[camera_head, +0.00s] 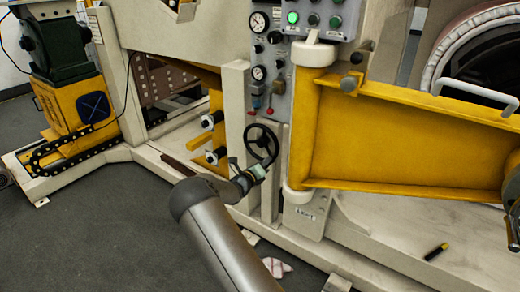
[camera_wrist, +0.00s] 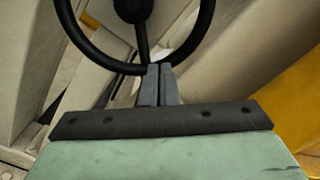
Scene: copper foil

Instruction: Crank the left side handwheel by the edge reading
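The black handwheel (camera_head: 261,134) is mounted on the pale machine frame, below the control panel. Its rim, a spoke and its hub (camera_wrist: 133,8) fill the top of the wrist view. My gripper (camera_head: 257,168) is at the lower part of the wheel. In the wrist view my gripper's two grey fingers (camera_wrist: 159,70) lie side by side with only a thin line between them. Their tips meet the bottom of the rim; I cannot tell whether any of it is between them. Two round dials, an upper one (camera_head: 259,21) and a lower one (camera_head: 259,73), sit on the panel; their readings are too small to tell.
A yellow swing arm (camera_head: 400,135) stands to the right of the wheel. Control buttons (camera_head: 313,19) are above. A white and red rag (camera_head: 276,267) lies on the floor. The grey floor at the left is clear.

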